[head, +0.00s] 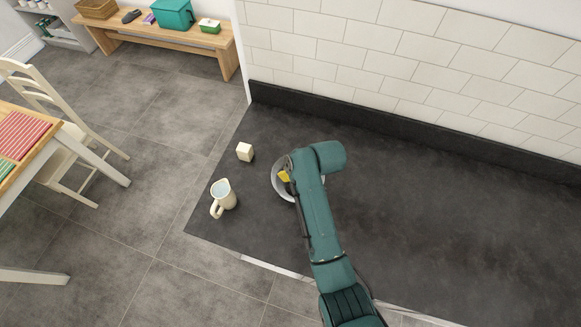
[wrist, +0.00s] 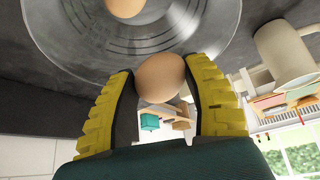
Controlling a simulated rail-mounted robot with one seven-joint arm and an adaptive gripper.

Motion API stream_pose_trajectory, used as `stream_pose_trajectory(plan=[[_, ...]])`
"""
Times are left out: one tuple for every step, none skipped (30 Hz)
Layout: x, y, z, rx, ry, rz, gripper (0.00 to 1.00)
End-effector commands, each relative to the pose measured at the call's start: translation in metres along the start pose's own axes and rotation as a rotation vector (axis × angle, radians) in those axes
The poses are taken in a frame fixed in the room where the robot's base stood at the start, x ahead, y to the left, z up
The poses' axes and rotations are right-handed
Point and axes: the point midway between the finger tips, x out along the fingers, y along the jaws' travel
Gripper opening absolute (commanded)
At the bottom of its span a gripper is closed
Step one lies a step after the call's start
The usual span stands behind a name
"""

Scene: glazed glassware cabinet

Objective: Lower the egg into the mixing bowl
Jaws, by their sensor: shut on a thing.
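The mixing bowl (head: 277,189) is a shiny grey round bowl on the dark worktop, largely hidden by my arm in the head view. In the wrist view the bowl (wrist: 72,42) fills the top, with curved rings on its surface. My gripper (head: 284,176) is over the bowl. In the wrist view its yellow-and-black fingers (wrist: 164,95) are shut on a brown egg (wrist: 160,76), one finger on each side. A second brown rounded shape (wrist: 124,6) shows within the bowl, cut off by the frame edge; I cannot tell whether it is another egg or a reflection.
A cream jug (head: 223,197) and a small cream block (head: 245,152) stand on the worktop left of the bowl. The worktop (head: 430,210) is clear to the right. A tiled wall (head: 400,50) runs behind it.

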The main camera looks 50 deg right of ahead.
Motion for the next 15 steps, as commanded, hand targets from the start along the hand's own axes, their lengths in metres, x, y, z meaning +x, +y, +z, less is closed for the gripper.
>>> stream_pose_trajectory(plan=[[0.008, 0.0, 0.004, 0.0, 0.001, 0.001, 0.39], [0.01, 0.0, 0.005, 0.0, 0.001, 0.001, 0.39], [0.013, 0.0, 0.007, 0.0, 0.001, 0.001, 0.39], [0.016, 0.0, 0.008, 0.0, 0.001, 0.001, 0.39], [0.018, 0.0, 0.01, 0.0, 0.001, 0.001, 0.39], [0.021, 0.0, 0.011, 0.0, 0.0, 0.001, 0.39], [0.023, 0.0, 0.013, 0.0, 0.001, 0.001, 0.39], [0.025, 0.0, 0.014, 0.0, 0.001, 0.001, 0.39], [0.028, 0.0, 0.015, 0.0, 0.001, 0.001, 0.39], [0.029, 0.0, 0.016, 0.0, 0.0, 0.001, 0.39], [0.031, 0.0, 0.017, 0.0, 0.0, 0.0, 0.39], [0.034, 0.0, 0.019, 0.0, 0.0, 0.0, 0.39], [0.037, 0.0, 0.02, 0.0, 0.0, 0.001, 0.39], [0.039, 0.0, 0.021, 0.0, 0.001, 0.001, 0.39], [0.042, 0.0, 0.023, 0.0, 0.001, 0.001, 0.39]])
